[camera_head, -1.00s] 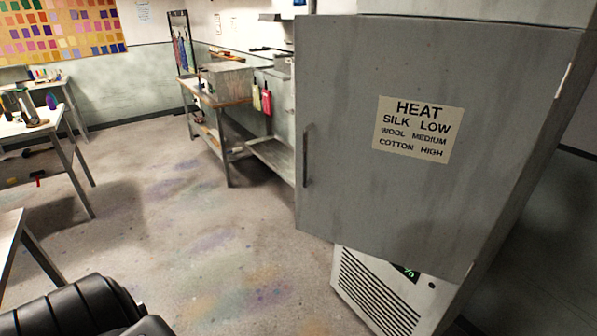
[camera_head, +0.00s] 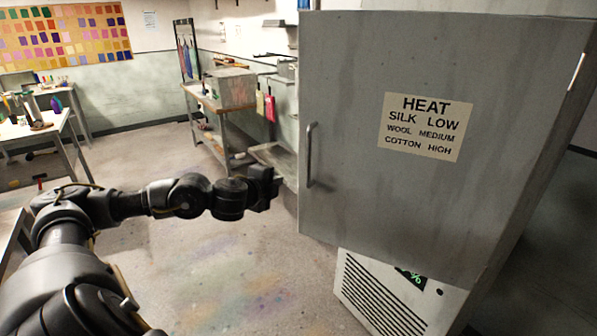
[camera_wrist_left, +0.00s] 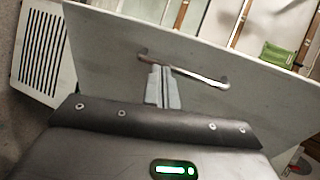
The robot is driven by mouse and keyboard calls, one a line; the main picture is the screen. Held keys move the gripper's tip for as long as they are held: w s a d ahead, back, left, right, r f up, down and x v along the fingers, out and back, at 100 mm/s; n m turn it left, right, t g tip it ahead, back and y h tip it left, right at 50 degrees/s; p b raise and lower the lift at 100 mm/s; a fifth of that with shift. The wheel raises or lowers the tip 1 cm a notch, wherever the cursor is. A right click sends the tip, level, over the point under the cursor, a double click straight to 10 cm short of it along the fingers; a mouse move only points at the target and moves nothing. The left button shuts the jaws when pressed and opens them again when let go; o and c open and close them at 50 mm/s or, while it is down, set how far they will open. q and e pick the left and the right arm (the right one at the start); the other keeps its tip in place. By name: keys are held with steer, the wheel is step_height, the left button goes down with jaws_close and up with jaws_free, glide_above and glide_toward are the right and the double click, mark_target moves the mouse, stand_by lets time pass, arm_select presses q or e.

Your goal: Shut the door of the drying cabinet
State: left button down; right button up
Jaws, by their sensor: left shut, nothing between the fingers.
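The drying cabinet door (camera_head: 350,190) is a grey panel with a heat label. It stands ajar, jutting out beyond the cabinet's white vented base (camera_head: 380,295). Its bar handle (camera_head: 310,155) is near the left edge. My left gripper (camera_head: 276,182) is shut and empty, left of the handle in the head view. In the left wrist view its fingertips (camera_wrist_left: 160,72) point at the door's face (camera_wrist_left: 110,60) and overlap the handle (camera_wrist_left: 200,76). I cannot tell whether they touch. The cabinet's interior is hidden in the head view. My right gripper is out of view.
Tables (camera_head: 40,128) stand at the far left. The floor (camera_head: 215,255) in front of the cabinet is clear. A green item (camera_wrist_left: 277,54) shows past the door's edge in the wrist view.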

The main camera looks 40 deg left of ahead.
mark_target(303, 167)
arm_select(q)
steer(key=p+x, duration=0.1)
steer(key=x, duration=0.3)
steer(key=p+x, duration=0.1)
steer(key=x, duration=0.4)
steer(key=r+p+x, duration=0.1)
steer(key=x, duration=0.4)
steer(key=shift+w, duration=0.15)
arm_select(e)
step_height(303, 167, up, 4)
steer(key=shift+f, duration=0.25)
arm_select(q)
steer(key=shift+r, duration=0.1)
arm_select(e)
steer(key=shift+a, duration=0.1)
